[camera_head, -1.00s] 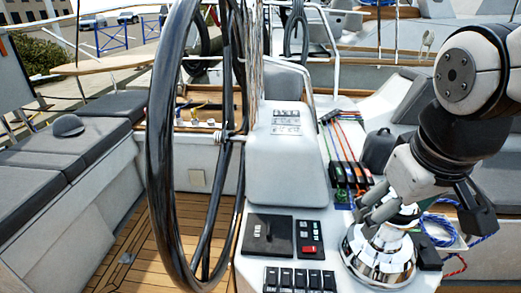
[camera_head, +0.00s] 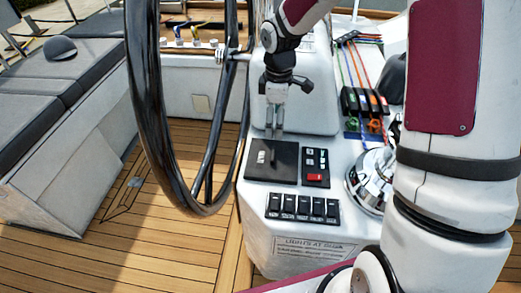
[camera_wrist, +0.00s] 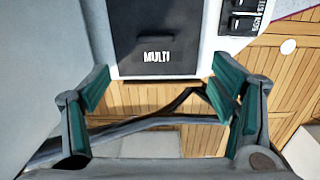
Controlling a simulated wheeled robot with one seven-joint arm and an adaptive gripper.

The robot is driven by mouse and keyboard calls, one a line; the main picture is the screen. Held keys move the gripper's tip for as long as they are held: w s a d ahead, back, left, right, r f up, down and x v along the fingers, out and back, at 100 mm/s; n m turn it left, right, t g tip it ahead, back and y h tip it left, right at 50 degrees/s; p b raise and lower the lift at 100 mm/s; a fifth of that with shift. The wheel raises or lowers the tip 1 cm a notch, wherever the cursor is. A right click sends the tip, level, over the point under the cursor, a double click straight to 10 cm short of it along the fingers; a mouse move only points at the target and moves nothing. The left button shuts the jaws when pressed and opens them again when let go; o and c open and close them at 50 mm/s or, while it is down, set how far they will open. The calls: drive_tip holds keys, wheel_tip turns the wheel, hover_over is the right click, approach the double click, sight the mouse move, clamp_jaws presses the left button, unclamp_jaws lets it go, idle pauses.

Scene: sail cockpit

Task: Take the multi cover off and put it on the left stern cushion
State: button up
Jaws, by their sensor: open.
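The multi cover (camera_head: 285,163) is a flat black square on the white console, left of a small switch panel. In the wrist view the cover (camera_wrist: 130,22) bears the word MULTI and lies flat on the console. My gripper (camera_head: 273,134) is just above the cover's far edge in the head view, pointing down. In the wrist view my open gripper (camera_wrist: 160,98) has its green-padded fingers apart with nothing between them, and the cover lies beyond them. Whether the fingers touch the cover cannot be told. The left stern cushion (camera_head: 40,93) is dark grey, at the left.
A dark dome (camera_head: 61,48) sits on the left cushions. The large black steering wheel (camera_head: 142,110) stands between cushions and console. A row of switches (camera_head: 303,207), a chrome winch (camera_head: 368,182) and rope clutches (camera_head: 365,101) surround the cover. The wooden floor (camera_head: 150,235) is clear.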

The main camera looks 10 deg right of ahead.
hover_over(273, 154)
drive_tip(key=f, duration=0.8)
drive_tip(key=shift+s+a+f+b, duration=0.1)
drive_tip(key=shift+a+f+b, duration=0.15)
drive_tip(key=shift+f+b, duration=0.05)
drive_tip(key=shift+w+d+f, duration=0.15)
drive_tip(key=shift+f, duration=1.35)
drive_tip(key=shift+w+d+f, duration=0.1)
drive_tip(key=shift+d+f, duration=0.05)
drive_tip(key=shift+f, duration=1.35)
drive_tip(key=c, duration=1.3)
